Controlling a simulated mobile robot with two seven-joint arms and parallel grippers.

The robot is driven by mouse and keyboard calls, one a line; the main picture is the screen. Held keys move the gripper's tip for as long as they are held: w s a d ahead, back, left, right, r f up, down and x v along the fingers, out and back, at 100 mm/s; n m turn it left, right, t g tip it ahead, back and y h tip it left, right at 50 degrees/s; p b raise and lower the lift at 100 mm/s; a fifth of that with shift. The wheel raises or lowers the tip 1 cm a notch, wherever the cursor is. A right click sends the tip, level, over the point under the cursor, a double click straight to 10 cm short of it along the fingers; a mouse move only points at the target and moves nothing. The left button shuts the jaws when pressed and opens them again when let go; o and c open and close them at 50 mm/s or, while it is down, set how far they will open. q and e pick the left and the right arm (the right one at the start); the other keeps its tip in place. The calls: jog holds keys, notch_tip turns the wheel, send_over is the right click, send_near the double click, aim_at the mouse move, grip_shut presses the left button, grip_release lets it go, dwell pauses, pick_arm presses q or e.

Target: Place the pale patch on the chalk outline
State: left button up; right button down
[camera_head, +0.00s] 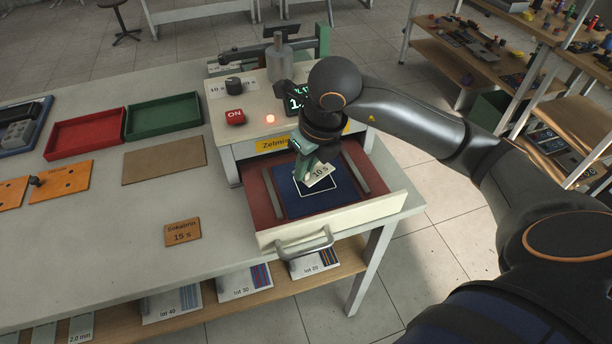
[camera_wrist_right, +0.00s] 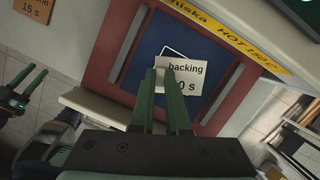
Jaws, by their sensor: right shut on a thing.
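The pale patch (camera_head: 320,172), a cream piece printed "backing" and "10 s", is held at one edge by my right gripper (camera_head: 304,172). In the right wrist view, the patch (camera_wrist_right: 203,78) shows at the tips of the green fingers (camera_wrist_right: 160,76), which are shut on it. The patch is over the blue cloth (camera_head: 289,200) in the open drawer. The white chalk outline (camera_head: 334,189) on the cloth is partly hidden by the patch and gripper. The patch looks slightly tilted to the outline; I cannot tell whether it touches the cloth.
The red-lined drawer (camera_head: 262,204) has metal bars beside the cloth and a cream front with a handle (camera_head: 305,243). Above it stands the press with a red ON button (camera_head: 235,117) and a lit lamp (camera_head: 270,119). A "15 s" tag (camera_head: 182,232) lies left on the table.

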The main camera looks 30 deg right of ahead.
aim_at(309, 173)
jog(key=f, duration=0.3)
jog(key=shift+d+f+p, duration=0.15)
jog(key=shift+d+p, duration=0.05)
jog(key=shift+p, duration=0.1)
jog(key=shift+f, duration=0.2)
jog(key=shift+f+b, duration=0.1)
jog(key=shift+b, duration=0.2)
jog(key=c, duration=0.9)
grip_release()
jog(key=shift+r+p, duration=0.3)
jog(key=shift+r, duration=0.3)
jog(key=v, duration=1.1)
jog(key=shift+a+r, duration=0.1)
jog(key=shift+r, duration=0.05)
